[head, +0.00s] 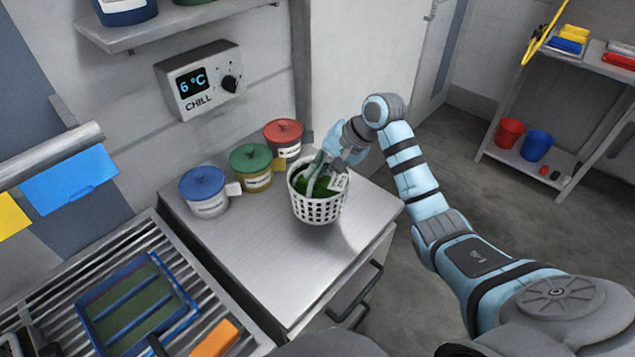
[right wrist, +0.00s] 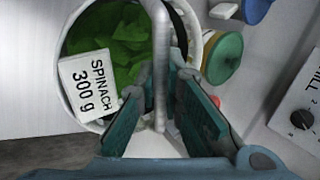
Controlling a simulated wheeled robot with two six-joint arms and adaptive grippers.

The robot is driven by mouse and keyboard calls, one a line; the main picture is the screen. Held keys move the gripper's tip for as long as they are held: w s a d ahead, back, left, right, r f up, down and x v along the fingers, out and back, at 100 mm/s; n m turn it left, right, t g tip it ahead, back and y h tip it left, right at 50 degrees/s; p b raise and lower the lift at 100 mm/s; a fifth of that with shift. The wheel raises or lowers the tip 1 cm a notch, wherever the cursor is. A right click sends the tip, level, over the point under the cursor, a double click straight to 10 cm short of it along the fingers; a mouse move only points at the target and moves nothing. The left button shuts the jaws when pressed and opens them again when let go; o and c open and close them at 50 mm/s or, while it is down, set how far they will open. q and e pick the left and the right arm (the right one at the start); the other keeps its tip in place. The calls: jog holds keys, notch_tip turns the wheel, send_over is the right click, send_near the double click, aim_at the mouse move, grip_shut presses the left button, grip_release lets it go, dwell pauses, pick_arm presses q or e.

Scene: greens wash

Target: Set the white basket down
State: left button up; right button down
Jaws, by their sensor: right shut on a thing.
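The white basket (head: 319,210) is upright over the front right part of the steel counter (head: 262,262). It has slotted sides and holds green leaves (head: 318,187) and a white tag. In the right wrist view the tag (right wrist: 88,85) reads "SPINACH 300 g", above the leaves (right wrist: 110,40). My right gripper (head: 322,160) is shut on the basket's handle (right wrist: 160,60), over the basket's top. A soft shadow lies beside the basket; I cannot tell whether its base touches the counter.
Blue-lidded (head: 204,192), green-lidded (head: 250,167) and red-lidded (head: 284,138) tubs stand along the counter's back. Bare counter lies in front and left of the basket. A slatted rack (head: 215,300) with a blue-framed tray (head: 137,305) is at lower left. A chill panel (head: 200,80) is on the wall.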

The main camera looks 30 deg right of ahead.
notch_tip(320, 180, down, 3)
jog(key=shift+s+f, duration=0.1)
jog(key=shift+s, duration=0.05)
jog(key=shift+f, duration=0.1)
jog(key=c, duration=1.7)
grip_release()
jog(key=shift+f, duration=0.1)
jog(key=shift+s, duration=0.1)
jog(key=p+v, duration=0.1)
jog(key=v, duration=1.1)
jog(key=shift+a, duration=0.1)
